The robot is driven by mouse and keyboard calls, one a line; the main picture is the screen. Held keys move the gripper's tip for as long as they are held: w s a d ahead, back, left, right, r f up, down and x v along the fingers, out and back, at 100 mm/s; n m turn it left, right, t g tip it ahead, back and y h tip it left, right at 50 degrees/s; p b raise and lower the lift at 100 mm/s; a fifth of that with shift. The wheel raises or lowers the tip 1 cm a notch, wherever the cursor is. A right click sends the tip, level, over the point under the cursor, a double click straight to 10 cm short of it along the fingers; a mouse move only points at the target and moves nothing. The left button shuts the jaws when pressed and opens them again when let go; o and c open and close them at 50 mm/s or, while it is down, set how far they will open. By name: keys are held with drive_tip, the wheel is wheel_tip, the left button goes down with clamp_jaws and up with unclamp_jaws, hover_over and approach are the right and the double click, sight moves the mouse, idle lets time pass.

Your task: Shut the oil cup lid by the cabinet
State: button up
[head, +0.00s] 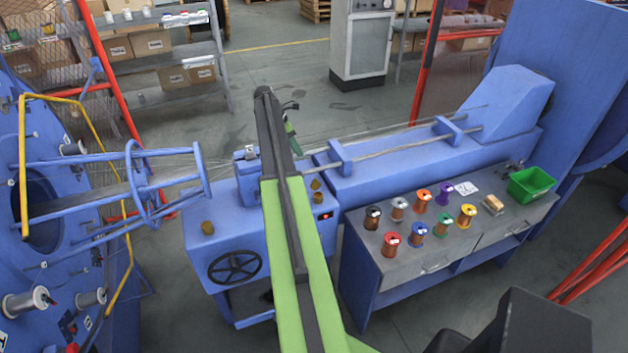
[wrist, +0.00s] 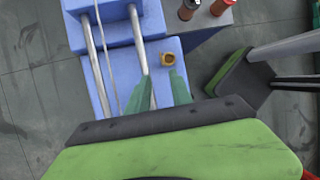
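Small brass oil cups stand on the blue machine in the head view: two close together near the middle, one upper (head: 316,185) and one lower (head: 318,197), and another (head: 207,228) on the left part. In the wrist view one brass oil cup (wrist: 168,59) sits on a blue surface right of the metal rods, with a dark centre. Its lid is too small to make out clearly. My gripper (wrist: 160,85) is open and empty, its green fingers apart, just below the cup in the picture. In the head view my arm hides most of the gripper (head: 291,132).
A grey-topped bench (head: 400,268) with several wire spools and a green bin (head: 531,185) stands right of the machine. A grey cabinet (head: 358,45) stands at the back. Rods (head: 405,135) run along the machine; a handwheel (head: 235,266) is on its front.

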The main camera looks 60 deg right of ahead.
sight(315, 179)
drive_tip(key=b+x, duration=1.5)
drive_tip(key=x, duration=0.2)
drive_tip(key=shift+f+b, duration=0.3)
drive_tip(key=shift+r, duration=0.15)
drive_tip(key=shift+c, duration=0.3)
clamp_jaws()
